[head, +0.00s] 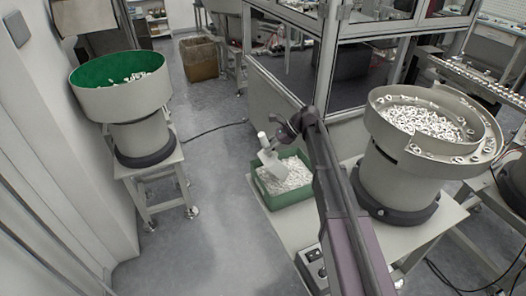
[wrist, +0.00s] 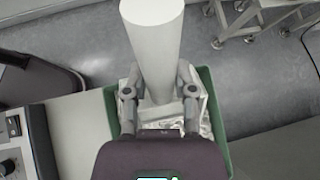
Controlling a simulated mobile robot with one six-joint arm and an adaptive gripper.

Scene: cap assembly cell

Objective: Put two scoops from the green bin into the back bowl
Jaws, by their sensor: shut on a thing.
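The green bin (head: 268,203) stands on a low light table, filled with small pale parts (head: 291,174). My gripper (head: 284,132) is above the bin, shut on the white handle of the scoop (head: 263,140). The scoop's wide part hangs at or just over the parts; I cannot tell whether it touches them or carries any. In the wrist view the fingers (wrist: 158,82) close on both sides of the thick handle (wrist: 152,35), and the bin's green rim (wrist: 209,92) shows behind. A bowl with a green inside (head: 92,103) stands at left, holding some pale parts.
A large grey bowl (head: 390,142) full of pale parts stands on the table right of my arm. A control box (head: 312,268) sits at the table's front. A glazed machine frame (head: 335,100) stands behind the bin. Open floor (head: 215,165) lies between the left bowl and the bin.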

